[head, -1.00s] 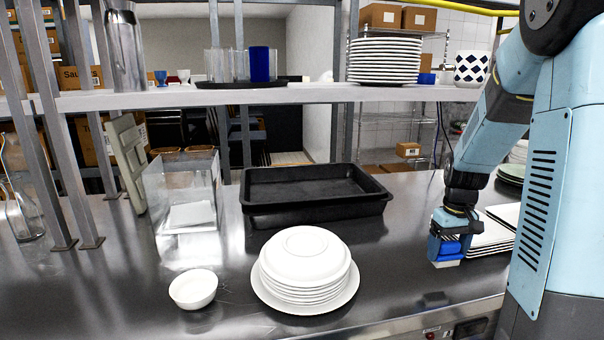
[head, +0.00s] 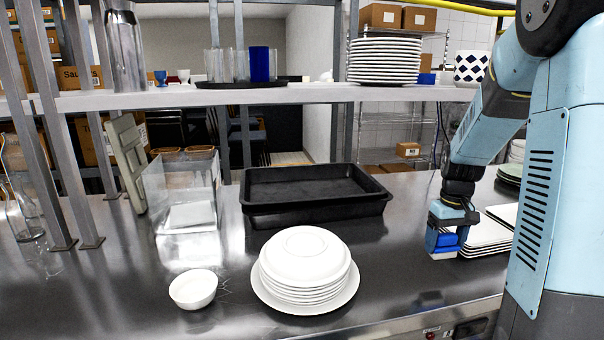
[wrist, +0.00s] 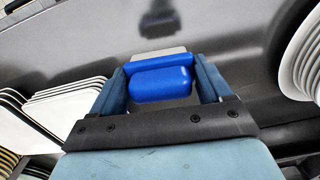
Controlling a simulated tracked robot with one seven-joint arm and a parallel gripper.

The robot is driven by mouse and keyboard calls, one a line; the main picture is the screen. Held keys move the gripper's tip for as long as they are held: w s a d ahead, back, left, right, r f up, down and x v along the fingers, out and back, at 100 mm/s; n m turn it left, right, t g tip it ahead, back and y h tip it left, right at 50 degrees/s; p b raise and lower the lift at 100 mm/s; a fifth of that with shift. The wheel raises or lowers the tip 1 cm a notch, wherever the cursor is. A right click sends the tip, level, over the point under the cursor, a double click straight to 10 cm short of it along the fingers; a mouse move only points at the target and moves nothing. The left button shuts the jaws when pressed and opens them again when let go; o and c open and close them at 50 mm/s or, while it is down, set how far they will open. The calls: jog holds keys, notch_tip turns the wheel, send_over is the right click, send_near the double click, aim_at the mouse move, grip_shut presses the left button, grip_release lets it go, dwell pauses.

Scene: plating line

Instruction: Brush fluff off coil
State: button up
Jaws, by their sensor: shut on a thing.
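My gripper (head: 440,238) is shut on a blue brush-like block (head: 447,241) with a pale edge along its lower side. It is above the steel counter, just left of a stack of square white plates. In the wrist view the blue block (wrist: 160,84) sits between the two fingers of my gripper (wrist: 162,80), with the pale strip beyond it. A dark reflection shows on the counter. I cannot make out a coil or fluff in either view.
Square plates (head: 487,236) are close on the right. A round plate stack (head: 304,262), a white bowl (head: 193,289), a black tray (head: 314,205) and a clear box (head: 181,215) stand to the left. A shelf (head: 310,94) runs above. Counter between gripper and round plates is clear.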

aim_at(445, 236)
notch_tip(445, 236, up, 7)
jog(key=shift+s+a+r, duration=0.45)
jog(key=shift+s+r, duration=0.05)
jog(key=shift+r, duration=0.1)
jog(key=shift+s+a+r+t, duration=0.3)
jog(key=shift+s+a+r, duration=0.2)
jog(key=shift+s, duration=0.05)
